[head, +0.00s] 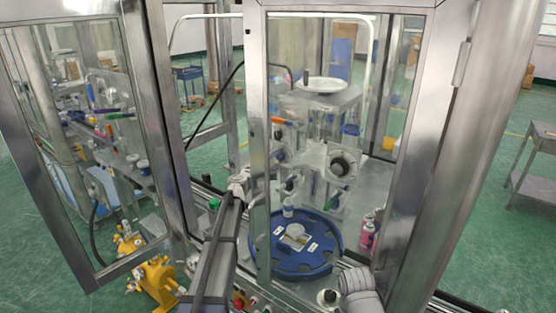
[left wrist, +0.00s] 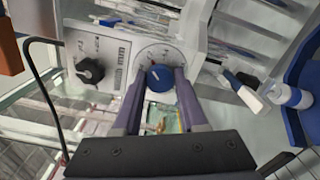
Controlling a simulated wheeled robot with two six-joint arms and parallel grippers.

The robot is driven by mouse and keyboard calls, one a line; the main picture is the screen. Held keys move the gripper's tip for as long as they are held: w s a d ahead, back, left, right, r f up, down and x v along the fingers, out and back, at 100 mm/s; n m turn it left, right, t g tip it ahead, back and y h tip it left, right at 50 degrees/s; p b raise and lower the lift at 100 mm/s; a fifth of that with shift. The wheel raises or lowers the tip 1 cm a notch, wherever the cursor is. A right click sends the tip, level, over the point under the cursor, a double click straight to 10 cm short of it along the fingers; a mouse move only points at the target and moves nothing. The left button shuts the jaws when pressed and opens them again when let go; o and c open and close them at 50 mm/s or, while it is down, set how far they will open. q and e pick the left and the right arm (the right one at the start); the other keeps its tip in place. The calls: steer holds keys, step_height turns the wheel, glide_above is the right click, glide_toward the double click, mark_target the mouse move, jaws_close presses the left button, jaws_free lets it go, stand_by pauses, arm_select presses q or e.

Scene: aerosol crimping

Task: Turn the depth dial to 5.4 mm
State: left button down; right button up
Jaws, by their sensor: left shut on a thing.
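The depth dial (left wrist: 160,77) is a round blue knob with a white pointer mark, set on a pale round scale plate (left wrist: 160,55) in the left wrist view. The scale figures are too small to read. My left gripper (left wrist: 161,82) is shut on the knob, with one finger on each side. In the head view my left arm reaches in past the door frame, and my left gripper (head: 240,180) is at the machine's left side. I cannot make out the dial there.
A black knob (left wrist: 90,71) sits on a panel left of the dial. A white bottle (left wrist: 292,96) stands to the right. In the head view, a blue round table (head: 290,262) lies inside the steel-framed enclosure, with pink cans (head: 366,236) beside it. Door frames crowd the arm.

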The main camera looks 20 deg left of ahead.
arm_select(q)
steer(key=shift+s+f+m, duration=0.1)
steer(key=shift+m, duration=4.4)
steer(key=shift+d, duration=0.1)
steer(key=shift+c, duration=2.2)
jaws_free()
steer(key=v, duration=0.7)
steer(key=shift+s+a, duration=0.2)
steer(key=shift+s, duration=0.15)
